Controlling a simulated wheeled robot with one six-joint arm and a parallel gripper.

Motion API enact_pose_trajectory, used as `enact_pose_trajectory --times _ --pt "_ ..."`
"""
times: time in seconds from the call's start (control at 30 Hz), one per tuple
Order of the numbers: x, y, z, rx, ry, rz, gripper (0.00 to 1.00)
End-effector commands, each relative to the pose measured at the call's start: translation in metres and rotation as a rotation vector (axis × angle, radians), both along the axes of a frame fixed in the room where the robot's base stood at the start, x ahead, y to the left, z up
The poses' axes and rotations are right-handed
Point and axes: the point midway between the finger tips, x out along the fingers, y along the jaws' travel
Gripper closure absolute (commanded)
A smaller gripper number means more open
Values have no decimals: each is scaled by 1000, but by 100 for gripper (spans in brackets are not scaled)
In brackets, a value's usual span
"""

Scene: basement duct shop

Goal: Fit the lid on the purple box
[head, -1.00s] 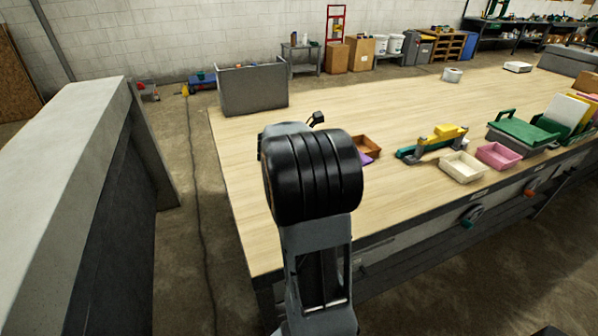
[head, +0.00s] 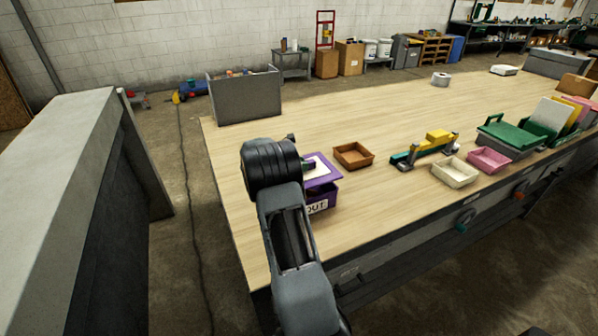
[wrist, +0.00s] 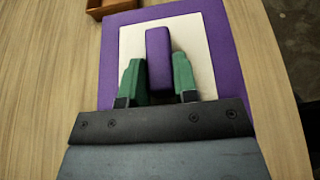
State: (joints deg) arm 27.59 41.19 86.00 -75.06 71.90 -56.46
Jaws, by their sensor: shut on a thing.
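The purple lid (head: 324,176) has a pale panel and a raised purple handle (wrist: 158,55). In the wrist view, my gripper (wrist: 158,78) has its two green fingers on either side of this handle, shut on it. In the head view, the lid is over the purple box (head: 331,197), which stands on the bench with a label on its front reading "OUT". My arm hides the left part of lid and box. I cannot tell whether the lid rests on the rim or is held just above it. In the wrist view the lid covers the box.
A brown tray (head: 354,155) is close behind the box on the wooden bench (head: 400,115). A green and yellow tool (head: 425,149), a cream tray (head: 455,172) and a pink tray (head: 489,160) lie to the right. A grey bin (head: 245,95) stands at the bench's far left corner.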

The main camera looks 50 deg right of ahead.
Motion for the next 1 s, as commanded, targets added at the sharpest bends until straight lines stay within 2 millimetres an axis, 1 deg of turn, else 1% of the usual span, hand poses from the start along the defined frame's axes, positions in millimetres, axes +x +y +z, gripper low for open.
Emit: enact_pose_trajectory --times 0.17,0.23,0.4,0.47,0.73,1.0 --pt "4 -1 -5 0 0 0 99" --pt "8 -1 -11 1 2 0 99" --pt "6 -1 -32 0 3 0 99" --pt "6 -1 -37 0 2 -1 99" --pt "6 -1 -39 -1 0 0 99" --pt "6 -1 -47 -1 0 0 99"
